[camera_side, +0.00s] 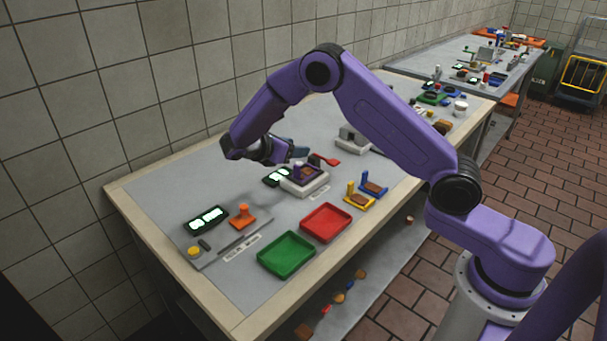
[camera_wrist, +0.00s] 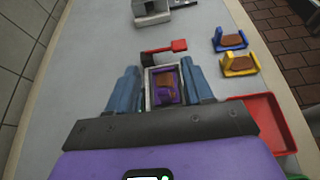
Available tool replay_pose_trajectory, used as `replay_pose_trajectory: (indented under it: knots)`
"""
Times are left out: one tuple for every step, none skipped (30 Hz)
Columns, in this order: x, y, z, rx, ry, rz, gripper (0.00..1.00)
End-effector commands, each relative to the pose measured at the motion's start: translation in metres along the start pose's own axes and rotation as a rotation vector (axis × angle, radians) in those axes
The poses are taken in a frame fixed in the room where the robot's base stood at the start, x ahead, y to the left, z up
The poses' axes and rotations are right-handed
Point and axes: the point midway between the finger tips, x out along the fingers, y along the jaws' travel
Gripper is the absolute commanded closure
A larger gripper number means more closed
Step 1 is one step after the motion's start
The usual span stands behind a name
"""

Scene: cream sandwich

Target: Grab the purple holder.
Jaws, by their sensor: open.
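The purple holder (camera_side: 297,172) sits in a pale box-like stand (camera_side: 304,186) on the table, with a brown piece in it. In the wrist view the purple holder (camera_wrist: 155,88) lies between my two blue fingers, which are apart on its left and right. My gripper (camera_side: 290,155) is open and close above the holder in the side view. I cannot tell whether either finger touches the holder or the stand.
A red-handled tool (camera_wrist: 178,46) is just beyond the stand. A blue holder (camera_wrist: 217,42) and a yellow holder (camera_wrist: 226,70) with brown pieces are to the right. Red (camera_side: 325,223) and green (camera_side: 285,254) trays are along the front edge. A grey machine (camera_side: 352,140) stands farther back.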

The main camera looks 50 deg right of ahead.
Motion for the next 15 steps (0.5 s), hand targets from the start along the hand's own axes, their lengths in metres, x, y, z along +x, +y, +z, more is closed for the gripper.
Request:
replay_pose_trajectory:
  knots:
    - [0.005,0.004,-0.001,-0.012,-0.020,-0.005,0.49]
    - [0.007,0.005,-0.001,-0.017,-0.029,-0.008,0.49]
    - [0.009,0.006,-0.002,-0.023,-0.038,-0.010,0.49]
    - [0.011,0.007,-0.002,-0.025,-0.043,-0.011,0.49]
    - [0.012,0.008,-0.002,-0.027,-0.047,-0.011,0.49]
    - [0.013,0.008,-0.004,-0.029,-0.049,-0.012,0.49]
    - [0.014,0.008,-0.006,-0.030,-0.050,-0.012,0.49]
    - [0.015,0.008,-0.008,-0.030,-0.050,-0.012,0.49]
    - [0.017,0.008,-0.011,-0.031,-0.050,-0.012,0.49]
    - [0.018,0.008,-0.015,-0.031,-0.050,-0.013,0.49]
    - [0.020,0.007,-0.018,-0.031,-0.050,-0.013,0.49]
    - [0.022,0.007,-0.022,-0.030,-0.050,-0.013,0.49]
    - [0.024,0.007,-0.026,-0.030,-0.050,-0.013,0.49]
    - [0.025,0.007,-0.029,-0.031,-0.050,-0.013,0.49]
    - [0.026,0.007,-0.032,-0.030,-0.049,-0.012,0.49]
